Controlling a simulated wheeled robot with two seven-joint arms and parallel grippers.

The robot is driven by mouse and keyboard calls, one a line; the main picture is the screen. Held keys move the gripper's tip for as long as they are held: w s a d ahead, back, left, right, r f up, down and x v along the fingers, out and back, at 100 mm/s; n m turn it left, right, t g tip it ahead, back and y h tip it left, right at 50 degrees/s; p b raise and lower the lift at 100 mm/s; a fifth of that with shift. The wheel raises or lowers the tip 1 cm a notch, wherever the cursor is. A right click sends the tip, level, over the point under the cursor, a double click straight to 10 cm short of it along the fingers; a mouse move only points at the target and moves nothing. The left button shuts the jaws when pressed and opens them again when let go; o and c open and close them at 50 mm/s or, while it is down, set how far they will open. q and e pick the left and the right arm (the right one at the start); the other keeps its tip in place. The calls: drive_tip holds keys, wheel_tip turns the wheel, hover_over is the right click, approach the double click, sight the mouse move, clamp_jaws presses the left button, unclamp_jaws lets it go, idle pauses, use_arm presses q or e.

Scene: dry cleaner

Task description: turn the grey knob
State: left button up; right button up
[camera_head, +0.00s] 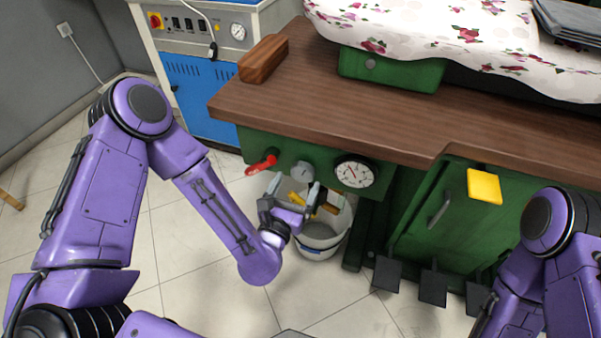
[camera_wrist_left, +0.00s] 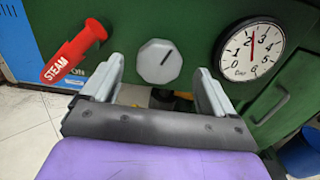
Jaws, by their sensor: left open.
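The grey knob (camera_head: 302,170) is on the front of the green panel under the wooden top, between a red lever and a round gauge. In the left wrist view the knob (camera_wrist_left: 159,61) is light grey and many-sided, with a dark line pointing to the upper right. My left gripper (camera_head: 291,193) is open in front of and slightly below the knob. In the wrist view its two fingers (camera_wrist_left: 160,88) stand apart on either side of the knob, with nothing between them and no visible contact. My right arm is at the right edge; its gripper is out of view.
The red STEAM lever (camera_wrist_left: 75,50) is left of the knob and the dial gauge (camera_wrist_left: 248,51) is right. A white bucket (camera_head: 322,239) stands on the floor below. Black pedals (camera_head: 433,287) and a green cabinet with a yellow pad (camera_head: 484,186) are at right.

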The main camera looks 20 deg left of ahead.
sight(303, 178)
use_arm(q)
drive_tip(key=w, duration=0.4)
drive_tip(key=shift+w+d, duration=0.1)
drive_tip(key=c, duration=1)
drive_tip(key=shift+m, duration=0.3)
drive_tip(key=m, duration=0.4)
drive_tip(key=shift+d+f+b, duration=0.1)
drive_tip(key=shift+d+b, duration=0.05)
drive_tip(key=shift+b, duration=0.2)
drive_tip(key=m, duration=0.6)
drive_tip(key=shift+d+f+m, duration=0.1)
drive_tip(key=shift+m, duration=0.3)
drive_tip(key=m, duration=0.5)
drive_tip(key=shift+f, duration=0.1)
drive_tip(key=m, duration=0.6)
drive_tip(key=shift+f, duration=0.2)
drive_tip(key=shift+m, duration=0.4)
